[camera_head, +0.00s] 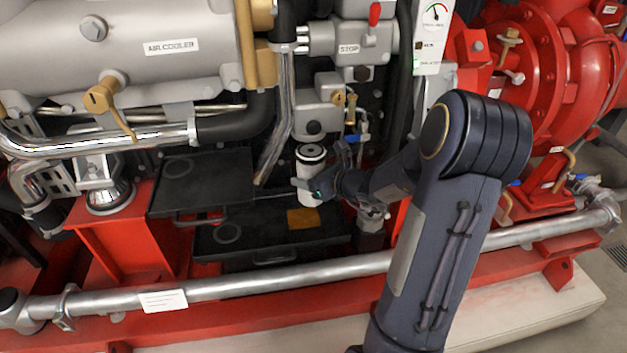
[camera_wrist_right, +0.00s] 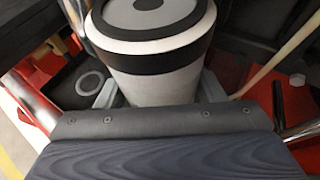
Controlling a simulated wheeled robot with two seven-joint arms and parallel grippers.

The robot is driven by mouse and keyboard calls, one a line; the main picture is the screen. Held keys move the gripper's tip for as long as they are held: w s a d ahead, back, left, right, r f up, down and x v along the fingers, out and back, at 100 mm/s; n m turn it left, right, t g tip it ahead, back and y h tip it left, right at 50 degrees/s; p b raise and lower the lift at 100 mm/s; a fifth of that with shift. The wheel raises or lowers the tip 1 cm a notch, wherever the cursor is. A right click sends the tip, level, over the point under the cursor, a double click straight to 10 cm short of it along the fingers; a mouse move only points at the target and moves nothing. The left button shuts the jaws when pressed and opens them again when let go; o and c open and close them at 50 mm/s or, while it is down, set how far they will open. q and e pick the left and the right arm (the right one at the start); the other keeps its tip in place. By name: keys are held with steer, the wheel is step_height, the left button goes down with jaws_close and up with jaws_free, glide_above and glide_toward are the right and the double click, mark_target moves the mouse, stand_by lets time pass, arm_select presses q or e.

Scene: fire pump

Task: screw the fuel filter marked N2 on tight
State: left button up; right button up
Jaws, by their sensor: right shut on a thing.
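A white cylindrical filter (camera_head: 310,160) with a black band and a dark ringed top stands roughly upright in my right gripper (camera_head: 311,188). In the right wrist view the filter (camera_wrist_right: 155,65) fills the space between the two grey fingers of the right gripper (camera_wrist_right: 157,92), one on each side. No N2 mark is readable on it. Its top is uncovered, and a grey block with a dark round underside (camera_head: 314,128) sits above and behind it. My left gripper is not in view.
A silver pipe (camera_head: 255,290) runs along the front. A grey housing marked STOP (camera_head: 348,48) and hoses crowd the space above.

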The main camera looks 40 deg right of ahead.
steer(key=w, duration=0.1)
steer(key=w+d+p, duration=0.1)
steer(key=w, duration=0.1)
steer(key=shift+d+r, duration=0.3)
steer(key=shift+s+r+p, duration=0.1)
steer(key=shift+r+p, duration=0.45)
steer(key=shift+r, duration=0.1)
steer(key=shift+r, duration=0.3)
stand_by(1.2)
steer(key=o, duration=0.8)
steer(key=shift+c, duration=0.2)
steer(key=c, duration=0.9)
steer(key=shift+o, duration=0.2)
steer(key=shift+s+f+m+h+b, duration=0.1)
steer(key=shift+m+h+b, duration=1.15)
steer(key=shift+b, duration=2.25)
steer(key=o, duration=1.5)
